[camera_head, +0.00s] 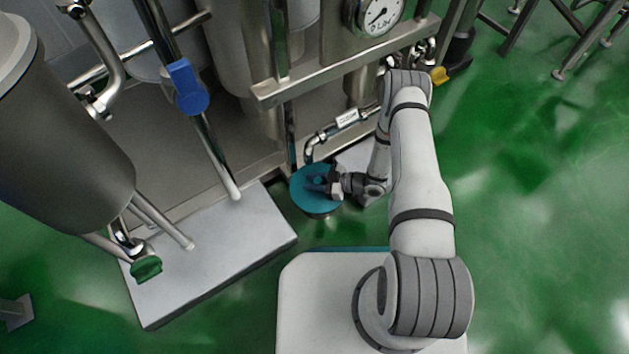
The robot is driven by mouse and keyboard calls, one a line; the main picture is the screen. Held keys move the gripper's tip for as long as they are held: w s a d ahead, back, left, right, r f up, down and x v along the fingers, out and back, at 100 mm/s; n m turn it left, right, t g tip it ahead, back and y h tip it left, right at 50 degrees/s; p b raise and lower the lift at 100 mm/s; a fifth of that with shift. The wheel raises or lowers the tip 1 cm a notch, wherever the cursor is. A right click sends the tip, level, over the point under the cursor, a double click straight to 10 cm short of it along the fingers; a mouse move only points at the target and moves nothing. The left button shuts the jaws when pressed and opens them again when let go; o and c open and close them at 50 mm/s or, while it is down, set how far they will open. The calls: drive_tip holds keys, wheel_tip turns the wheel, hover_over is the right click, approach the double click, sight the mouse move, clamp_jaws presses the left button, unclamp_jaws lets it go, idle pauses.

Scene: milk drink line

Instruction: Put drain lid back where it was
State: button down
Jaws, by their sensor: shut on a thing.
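The drain lid (308,203) is a round teal disc with a raised knob at its middle. It lies low near the floor, at the foot of the steel machine frame, in the middle of the head view. My gripper (328,187) reaches in from the right and is shut on the lid's knob. The fingertips are small and partly blend with the knob.
A pale raised slab (215,262) stands left of the lid, carrying steel legs. A steel pipe (308,152) bends down close behind the lid. A blue-handled valve (188,88) and a green-handled valve (146,268) are at left. Green floor (540,200) is open at right.

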drive_tip(key=c, duration=1.1)
unclamp_jaws()
drive_tip(key=shift+r, duration=0.1)
